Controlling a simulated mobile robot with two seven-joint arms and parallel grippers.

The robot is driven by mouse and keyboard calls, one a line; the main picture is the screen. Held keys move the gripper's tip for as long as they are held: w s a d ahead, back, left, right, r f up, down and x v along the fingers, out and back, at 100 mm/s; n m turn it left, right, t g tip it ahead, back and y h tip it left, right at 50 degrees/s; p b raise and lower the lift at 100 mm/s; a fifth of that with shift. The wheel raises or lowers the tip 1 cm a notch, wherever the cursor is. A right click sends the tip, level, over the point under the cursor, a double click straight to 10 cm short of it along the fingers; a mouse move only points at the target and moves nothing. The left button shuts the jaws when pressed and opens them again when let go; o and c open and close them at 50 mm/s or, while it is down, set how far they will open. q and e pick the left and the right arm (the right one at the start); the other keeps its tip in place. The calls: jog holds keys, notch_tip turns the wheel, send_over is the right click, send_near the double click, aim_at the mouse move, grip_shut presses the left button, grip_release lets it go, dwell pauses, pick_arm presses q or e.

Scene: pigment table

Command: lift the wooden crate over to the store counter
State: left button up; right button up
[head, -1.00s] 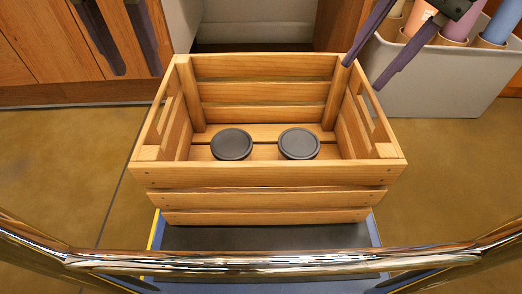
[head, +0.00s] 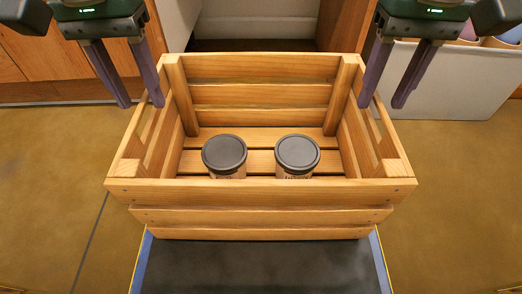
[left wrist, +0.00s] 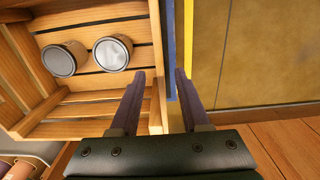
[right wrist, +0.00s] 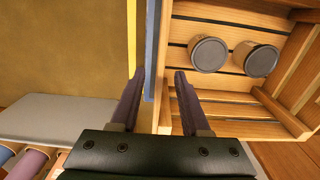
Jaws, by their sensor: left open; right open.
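The slatted wooden crate (head: 260,194) stands upright in the middle of the head view, with two dark-lidded jars (head: 224,153) (head: 297,153) inside. My left gripper (head: 141,104) is open at the crate's left end, fingers pointing down. In the left wrist view, its fingers (left wrist: 160,74) lie to either side of the crate's end wall (left wrist: 157,50). My right gripper (head: 381,105) is open at the right end. In the right wrist view, its fingers (right wrist: 158,74) likewise lie to either side of that end wall (right wrist: 165,50). I cannot tell how far the fingertips reach below the rims.
The crate rests on a dark surface (head: 260,265) with blue edges. A pale grey bin (head: 445,85) holding rolls stands at the back right. Wooden cabinet fronts (head: 30,75) are at the back left. Brown floor lies open on both sides.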

pick_arm(q)
jog(key=f, duration=0.4)
jog(key=shift+s+f, duration=0.1)
jog(key=shift+s, duration=0.1)
pick_arm(e)
jog(key=f, duration=0.4)
jog(key=shift+s+f, duration=0.15)
jog(key=shift+s, duration=0.05)
pick_arm(q)
jog(key=shift+w+f, duration=0.1)
jog(key=shift+f, duration=0.6)
pick_arm(e)
jog(key=shift+w+f, duration=0.1)
jog(key=shift+f, duration=0.55)
pick_arm(q)
grip_shut()
pick_arm(e)
grip_shut()
pick_arm(q)
jog(key=shift+r, duration=0.15)
pick_arm(e)
jog(key=shift+r, duration=0.15)
